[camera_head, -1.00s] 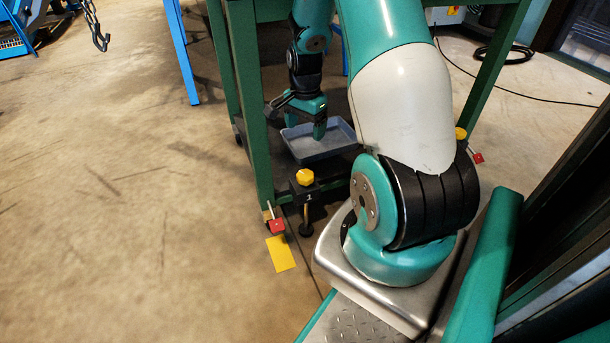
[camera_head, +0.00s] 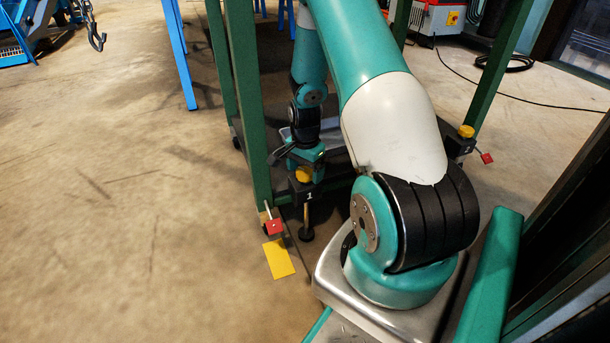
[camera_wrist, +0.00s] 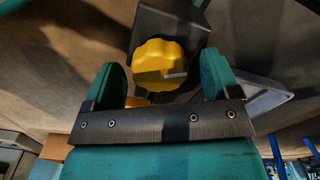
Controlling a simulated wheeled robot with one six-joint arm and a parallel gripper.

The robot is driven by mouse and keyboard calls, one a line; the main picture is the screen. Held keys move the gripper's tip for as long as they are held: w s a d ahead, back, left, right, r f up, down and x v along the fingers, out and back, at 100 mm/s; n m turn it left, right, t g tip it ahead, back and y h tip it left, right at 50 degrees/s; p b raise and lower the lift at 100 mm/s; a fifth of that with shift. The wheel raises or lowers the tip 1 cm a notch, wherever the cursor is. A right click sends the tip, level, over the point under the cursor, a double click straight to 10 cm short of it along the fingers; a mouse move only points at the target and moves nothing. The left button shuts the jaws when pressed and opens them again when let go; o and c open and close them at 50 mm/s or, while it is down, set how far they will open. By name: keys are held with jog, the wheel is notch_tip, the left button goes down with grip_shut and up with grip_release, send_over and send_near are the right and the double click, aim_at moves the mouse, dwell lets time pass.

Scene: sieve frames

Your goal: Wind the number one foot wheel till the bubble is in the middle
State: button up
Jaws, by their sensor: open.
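The number one foot wheel (camera_head: 304,174) is a yellow lobed knob on a black block marked 1 (camera_head: 308,192), low on the green frame. In the wrist view the yellow wheel (camera_wrist: 160,62) lies between the two green fingers. My gripper (camera_head: 303,160) is open at the wheel, with one finger on either side in the wrist view (camera_wrist: 162,75). Gaps show between the fingers and the wheel there. A pale slot or mark shows on the wheel's right side. No bubble or level is visible in either view.
A green frame leg (camera_head: 247,110) stands left of my gripper, with a red-ended lever (camera_head: 274,227) at its foot. Another yellow wheel (camera_head: 466,131) is at the right leg. A yellow floor patch (camera_head: 278,259) lies in front. Open concrete floor extends left.

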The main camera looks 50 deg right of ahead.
jog(key=shift+f, duration=0.1)
jog(key=c, duration=0.9)
jog(key=shift+n+p, duration=0.3)
jog(key=shift+p, duration=0.35)
jog(key=n+p, duration=0.2)
jog(key=shift+r+p, duration=0.3)
jog(key=shift+p, duration=0.05)
jog(key=n+p, duration=0.4)
jog(key=shift+n+p, duration=0.3)
jog(key=n+p, duration=0.3)
jog(key=n, duration=0.1)
jog(key=shift+f, duration=0.1)
jog(key=shift+w+f+n+p, duration=0.1)
jog(key=shift+n+p, duration=0.9)
jog(key=shift+n, duration=0.7)
